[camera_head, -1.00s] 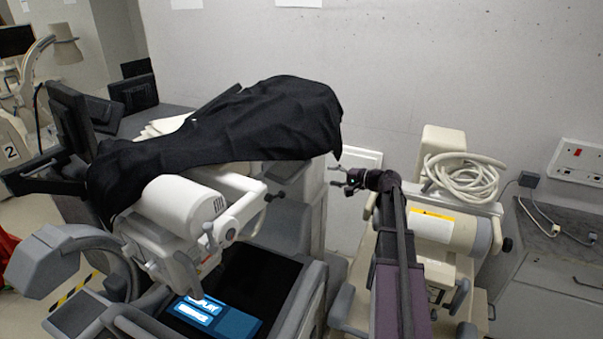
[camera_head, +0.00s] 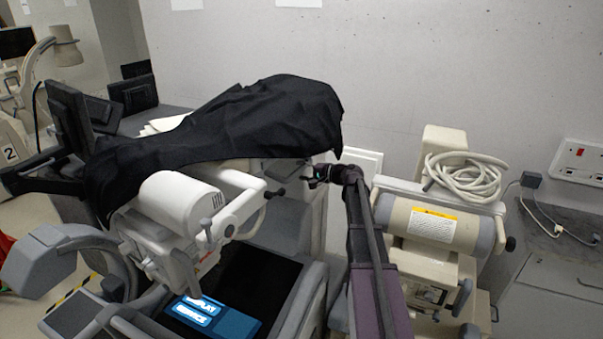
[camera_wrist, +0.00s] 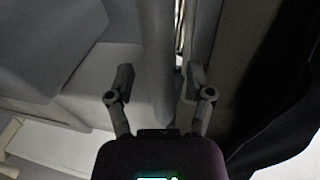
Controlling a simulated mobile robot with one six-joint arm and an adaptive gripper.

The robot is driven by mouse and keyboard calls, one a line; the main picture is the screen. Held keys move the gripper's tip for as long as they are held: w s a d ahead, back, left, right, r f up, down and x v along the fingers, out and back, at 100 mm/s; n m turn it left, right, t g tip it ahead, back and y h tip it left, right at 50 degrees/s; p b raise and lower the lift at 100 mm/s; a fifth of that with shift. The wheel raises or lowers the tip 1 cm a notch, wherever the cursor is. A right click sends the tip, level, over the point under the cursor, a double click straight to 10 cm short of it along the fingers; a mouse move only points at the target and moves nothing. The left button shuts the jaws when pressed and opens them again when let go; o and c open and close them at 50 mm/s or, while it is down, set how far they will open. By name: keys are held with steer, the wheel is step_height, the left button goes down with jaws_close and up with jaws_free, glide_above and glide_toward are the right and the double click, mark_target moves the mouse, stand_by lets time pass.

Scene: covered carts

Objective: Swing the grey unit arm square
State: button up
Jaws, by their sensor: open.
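The grey unit (camera_head: 290,215) stands left of centre in the head view, with a white cylindrical head (camera_head: 180,205) and a pale jointed arm (camera_head: 225,220) in front. A black cover (camera_head: 235,125) drapes over its top and hides part of it. My gripper (camera_head: 312,172) is at the right edge of this unit, just below the cover's right end. In the wrist view my gripper (camera_wrist: 160,82) is open, with a pale grey upright bar (camera_wrist: 155,50) between its fingers in the picture. I cannot tell whether the fingers touch the bar.
A cream unit (camera_head: 435,225) with a coiled hose (camera_head: 467,177) stands close on the right of my arm. A grey cabinet (camera_head: 550,270) and wall sockets (camera_head: 580,160) are farther right. A curved grey arm (camera_head: 50,260) and dark monitors (camera_head: 70,115) are at the left.

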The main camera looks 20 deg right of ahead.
steer(key=shift+w+a, duration=0.35)
steer(key=shift+w, duration=0.05)
jaws_close()
